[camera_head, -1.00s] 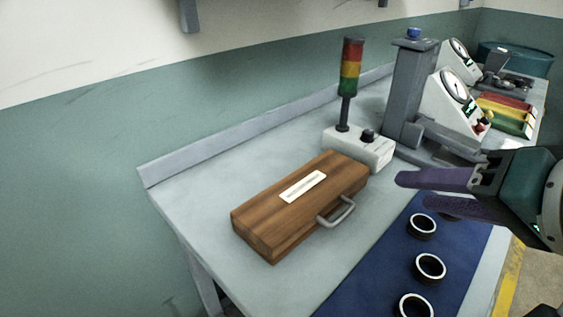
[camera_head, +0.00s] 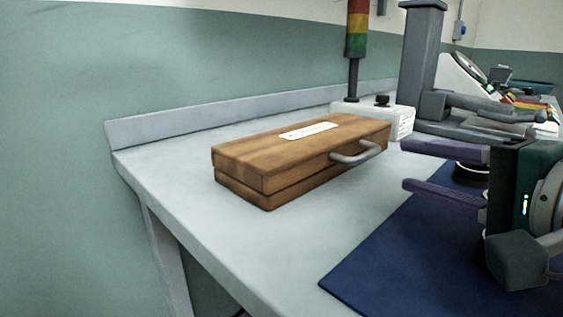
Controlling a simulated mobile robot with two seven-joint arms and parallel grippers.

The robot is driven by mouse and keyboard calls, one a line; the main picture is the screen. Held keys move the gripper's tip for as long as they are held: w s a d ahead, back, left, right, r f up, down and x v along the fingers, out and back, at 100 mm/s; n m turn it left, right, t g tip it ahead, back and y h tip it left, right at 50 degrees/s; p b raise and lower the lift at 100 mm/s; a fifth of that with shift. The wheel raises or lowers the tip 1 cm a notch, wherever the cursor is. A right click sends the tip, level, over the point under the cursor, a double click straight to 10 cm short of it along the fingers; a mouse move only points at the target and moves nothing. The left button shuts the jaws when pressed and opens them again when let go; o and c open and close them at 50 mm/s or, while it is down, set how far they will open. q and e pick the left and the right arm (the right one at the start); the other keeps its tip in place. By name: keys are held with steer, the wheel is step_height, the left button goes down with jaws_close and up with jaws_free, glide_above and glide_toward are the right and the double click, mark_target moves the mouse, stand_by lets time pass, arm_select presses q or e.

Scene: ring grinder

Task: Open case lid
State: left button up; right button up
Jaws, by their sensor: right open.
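The wooden case (camera_head: 245,163) lies flat on the grey table, with its lid shut. A white label (camera_head: 309,131) is on top of the lid, and a grey metal handle (camera_head: 358,154) sticks out from its front side. My right gripper (camera_head: 404,166) is to the right of the case, above the blue mat. Its two purple fingers are apart, point left toward the handle side, and hold nothing. A gap shows between the fingertips and the handle. My left gripper is not in view.
A signal tower (camera_head: 355,45) on a white box (camera_head: 400,121) stands just behind the case. A grey press (camera_head: 420,65) and a gauge stand farther right. A ring (camera_head: 471,172) on the blue mat (camera_head: 375,262) is partly hidden by my gripper. The table is clear left of the case.

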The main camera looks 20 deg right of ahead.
mark_target(369, 155)
steer(key=w, duration=0.2)
steer(key=w+f+b, duration=0.1)
steer(key=w, duration=0.5)
steer(key=shift+w+f+b, duration=0.15)
steer(key=shift+f+b, duration=0.15)
jaws_close()
stand_by(1.1)
